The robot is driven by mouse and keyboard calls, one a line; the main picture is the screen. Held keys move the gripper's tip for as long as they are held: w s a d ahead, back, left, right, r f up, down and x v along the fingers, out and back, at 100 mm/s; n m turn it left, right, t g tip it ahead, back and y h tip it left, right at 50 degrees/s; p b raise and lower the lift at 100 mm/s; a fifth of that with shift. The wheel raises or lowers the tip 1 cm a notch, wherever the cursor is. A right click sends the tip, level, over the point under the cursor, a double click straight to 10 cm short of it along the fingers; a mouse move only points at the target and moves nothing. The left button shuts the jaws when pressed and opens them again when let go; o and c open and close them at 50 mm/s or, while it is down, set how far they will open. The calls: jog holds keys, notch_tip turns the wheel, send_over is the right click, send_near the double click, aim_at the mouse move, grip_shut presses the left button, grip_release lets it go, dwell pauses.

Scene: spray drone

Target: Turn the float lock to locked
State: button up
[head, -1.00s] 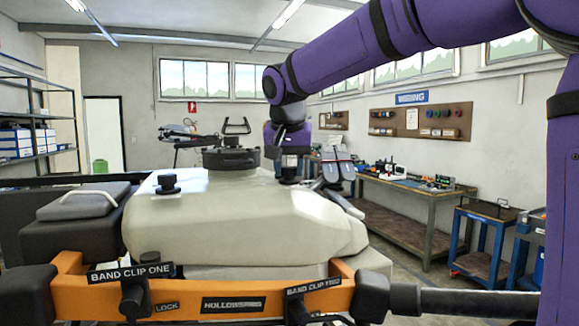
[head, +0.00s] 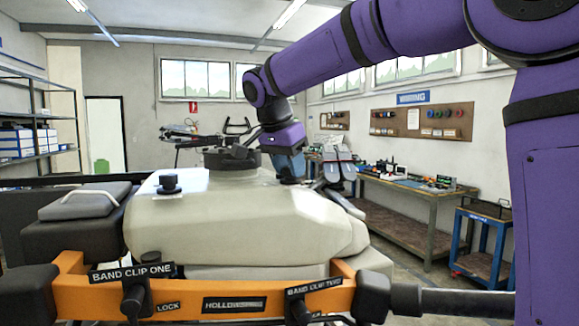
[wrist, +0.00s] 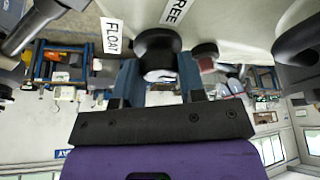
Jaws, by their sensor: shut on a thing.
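The float lock is a round black knob (wrist: 158,48) with a pale mark on its end, on the side of the cream tank (head: 240,215). White labels reading FLOAT (wrist: 112,35) and FREE (wrist: 176,10) are beside it in the wrist view. My gripper (wrist: 159,78) has its two blue fingers on either side of the knob and is shut on it. In the head view my gripper (head: 290,168) is at the tank's far right shoulder, and the knob is hidden there. Which way the lock points is not clear.
An orange bar (head: 205,298) with black band clips crosses the front of the tank. A black cap (head: 168,183) and a wide dark lid (head: 232,158) are on top. A workbench (head: 425,195) stands at the right, with open floor between.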

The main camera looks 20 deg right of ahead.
dwell(0.4)
jog(key=o, duration=0.9)
jog(key=shift+o, duration=0.2)
